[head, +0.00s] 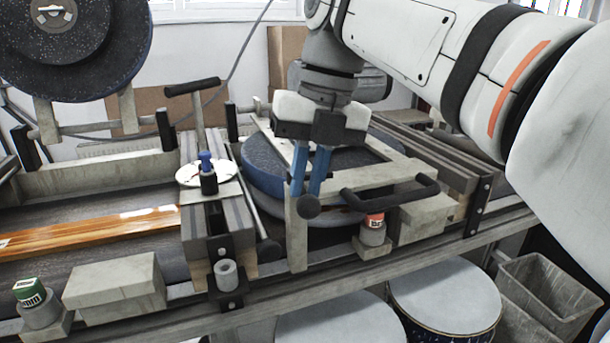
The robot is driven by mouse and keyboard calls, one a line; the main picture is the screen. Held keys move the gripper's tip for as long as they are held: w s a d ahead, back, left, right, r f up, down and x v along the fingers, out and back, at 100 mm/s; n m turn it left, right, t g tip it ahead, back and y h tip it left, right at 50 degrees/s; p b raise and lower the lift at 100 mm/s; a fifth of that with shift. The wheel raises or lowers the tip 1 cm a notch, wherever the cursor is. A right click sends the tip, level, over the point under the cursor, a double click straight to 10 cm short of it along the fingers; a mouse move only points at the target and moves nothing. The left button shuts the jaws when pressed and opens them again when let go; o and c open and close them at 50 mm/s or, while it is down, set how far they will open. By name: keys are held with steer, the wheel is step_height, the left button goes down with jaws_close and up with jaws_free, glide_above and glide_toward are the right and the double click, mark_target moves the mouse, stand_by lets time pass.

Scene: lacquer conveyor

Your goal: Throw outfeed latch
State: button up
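My gripper (307,190) points down from the arm at the middle of the view. Its two blue fingers have a narrow gap between them. A second lever with a black knob (269,251) leans down to the left. A black U-shaped handle (392,192) lies to the right.
A dark blue round drum (264,170) sits behind the gripper. A red-topped button (374,230) is to the right, a green-topped one (36,300) at far left. An orange wooden board (90,232) lies on the left belt. A black T-handle (192,87) stands behind.

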steer(key=shift+o, duration=0.7)
steer(key=shift+s, duration=0.15)
steer(key=shift+o, duration=1.3)
steer(key=shift+r, duration=0.15)
step_height(320, 180, up, 8)
steer(key=d+p, duration=0.1)
steer(key=shift+w+d+f, duration=0.2)
steer(key=shift+w+f, duration=0.05)
steer(key=shift+w, duration=0.05)
steer(key=shift+c, duration=0.3)
